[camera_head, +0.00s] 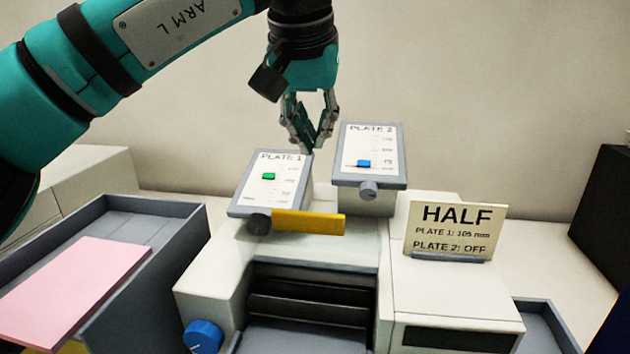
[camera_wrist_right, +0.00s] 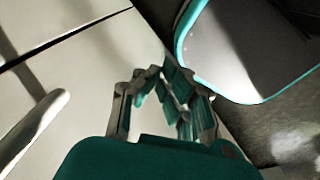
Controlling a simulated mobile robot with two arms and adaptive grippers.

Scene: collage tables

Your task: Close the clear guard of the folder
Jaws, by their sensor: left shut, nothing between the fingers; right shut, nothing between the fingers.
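The folder (camera_head: 205,273) is a white machine with dark rollers in its front opening. A pale, see-through panel (camera_head: 335,248), which looks like the clear guard, lies behind and above the opening; its exact tilt is hard to tell. A yellow bar (camera_head: 308,222) runs along the panel's back, with a dark round knob at its left end. My left gripper (camera_head: 310,150) is shut and empty, pointing down above and behind the yellow bar, between the two plates and apart from the bar. My right gripper (camera_wrist_right: 165,78) is shut and empty in the right wrist view, away from the folder.
Plate 1 (camera_head: 250,198) with a green slider and plate 2 (camera_head: 388,172) with a blue slider rise behind the panel. A HALF sign (camera_head: 455,228) stands at right. A grey tray (camera_head: 172,222) holding pink sheets is at left. A blue knob (camera_head: 203,336) is at front.

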